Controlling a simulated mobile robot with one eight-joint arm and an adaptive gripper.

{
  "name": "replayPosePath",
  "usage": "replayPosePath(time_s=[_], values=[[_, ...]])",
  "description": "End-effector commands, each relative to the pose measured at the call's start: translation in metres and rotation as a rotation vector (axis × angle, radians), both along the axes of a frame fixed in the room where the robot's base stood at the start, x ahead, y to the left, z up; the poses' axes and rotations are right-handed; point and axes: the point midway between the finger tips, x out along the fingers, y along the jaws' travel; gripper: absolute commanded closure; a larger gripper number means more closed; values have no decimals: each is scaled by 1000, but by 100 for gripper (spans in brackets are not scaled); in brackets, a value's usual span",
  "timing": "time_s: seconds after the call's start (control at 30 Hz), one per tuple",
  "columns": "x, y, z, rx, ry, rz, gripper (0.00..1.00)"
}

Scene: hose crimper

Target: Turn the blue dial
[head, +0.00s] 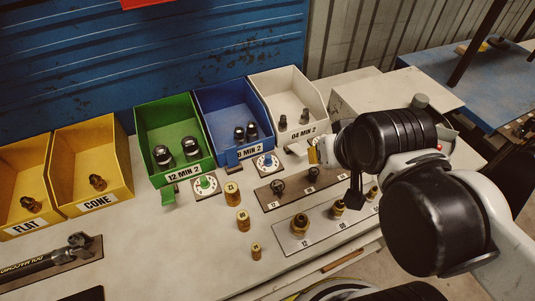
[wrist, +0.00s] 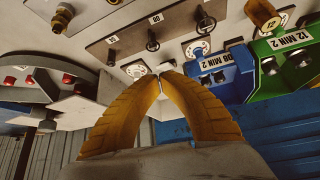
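The blue dial (head: 266,162) sits on a small white plate on the bench, in front of the blue bin labelled 08 MIN 2. In the wrist view, a round dial beside the blue bin, the blue dial (wrist: 197,48), lies up and right of my fingertips. My gripper (head: 313,153) is right of the blue dial, in front of the white bin, apart from the dial. In the wrist view the yellow fingers of my gripper (wrist: 160,70) meet at their tips, with nothing seen between them. Another dial plate (wrist: 137,69) lies just left of the fingertips.
A green dial (head: 206,184) stands left of the blue one, before the green bin (head: 172,125). The blue bin (head: 220,110) and white bin (head: 280,85) stand behind. Brass fittings (head: 232,192) and a plate with rings (head: 295,186) lie in front.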

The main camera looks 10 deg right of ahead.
Motion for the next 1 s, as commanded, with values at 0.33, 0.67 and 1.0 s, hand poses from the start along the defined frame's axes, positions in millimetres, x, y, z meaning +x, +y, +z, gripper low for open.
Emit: replayPosePath(time_s=[0.33, 0.67, 1.0], values=[[29, 20, 23, -115, 145, 236, 74], [86, 70, 16, -300, 437, 807, 74], [102, 94, -11, -346, 554, 1079, 74]])
